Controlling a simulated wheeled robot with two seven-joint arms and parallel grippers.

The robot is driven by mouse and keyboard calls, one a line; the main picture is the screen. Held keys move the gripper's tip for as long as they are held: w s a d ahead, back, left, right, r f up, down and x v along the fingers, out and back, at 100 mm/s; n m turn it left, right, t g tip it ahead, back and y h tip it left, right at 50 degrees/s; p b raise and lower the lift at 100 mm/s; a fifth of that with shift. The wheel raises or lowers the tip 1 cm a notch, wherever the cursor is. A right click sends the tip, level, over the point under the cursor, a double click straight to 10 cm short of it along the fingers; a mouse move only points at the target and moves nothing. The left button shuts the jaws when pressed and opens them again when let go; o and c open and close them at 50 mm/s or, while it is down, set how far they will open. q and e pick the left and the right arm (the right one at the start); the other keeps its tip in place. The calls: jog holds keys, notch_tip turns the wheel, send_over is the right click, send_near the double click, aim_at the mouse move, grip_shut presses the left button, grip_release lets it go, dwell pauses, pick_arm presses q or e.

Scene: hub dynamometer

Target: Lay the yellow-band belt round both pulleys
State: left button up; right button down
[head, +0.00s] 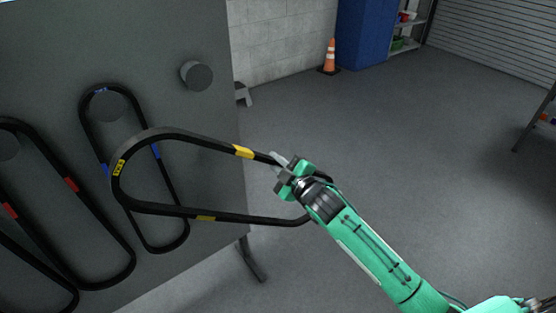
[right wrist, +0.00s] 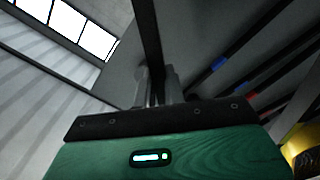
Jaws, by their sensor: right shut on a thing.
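The yellow-band belt (head: 178,211), a black loop with yellow marks, is held out in front of a dark grey board. My right gripper (head: 281,163) is shut on its right end, and the loop stretches left from the jaws. In the right wrist view the jaws (right wrist: 160,92) close on a black belt strand (right wrist: 148,35). The belt's left end overlaps the board in the picture; I cannot tell if it touches. No pulleys of a machine are recognizable in these views. My left gripper is not in view.
The board (head: 150,50) carries round pegs. A blue-band belt (head: 157,152) hangs on one peg, and red-band belts (head: 71,185) hang further left. An upper peg (head: 196,75) is bare. An orange cone (head: 330,57) and blue cabinet (head: 362,32) stand behind.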

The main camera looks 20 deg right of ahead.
pick_arm(q)
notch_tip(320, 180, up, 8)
jog(key=p, duration=0.7)
pick_arm(e)
jog(key=s+a+r+n, duration=0.2)
jog(key=r+n, duration=0.3)
jog(key=r, duration=0.3)
jog(key=shift+s+a+r+n, duration=0.15)
jog(key=shift+s+a+n, duration=0.2)
jog(key=shift+a, duration=0.25)
pick_arm(q)
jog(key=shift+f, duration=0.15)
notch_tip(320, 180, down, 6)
jog(key=b, duration=0.6)
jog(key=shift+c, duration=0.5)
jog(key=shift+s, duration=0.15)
pick_arm(e)
jog(key=s+d+f+m+h, duration=0.2)
jog(key=s+f, duration=0.3)
jog(key=s, duration=0.3)
jog(key=s+d+f+m+t+h, duration=0.1)
jog(key=s+d+f+h, duration=0.3)
jog(key=s, duration=0.5)
jog(key=shift+s+d+f+m, duration=0.2)
jog(key=shift+f+m, duration=0.35)
jog(key=shift+f, duration=0.4)
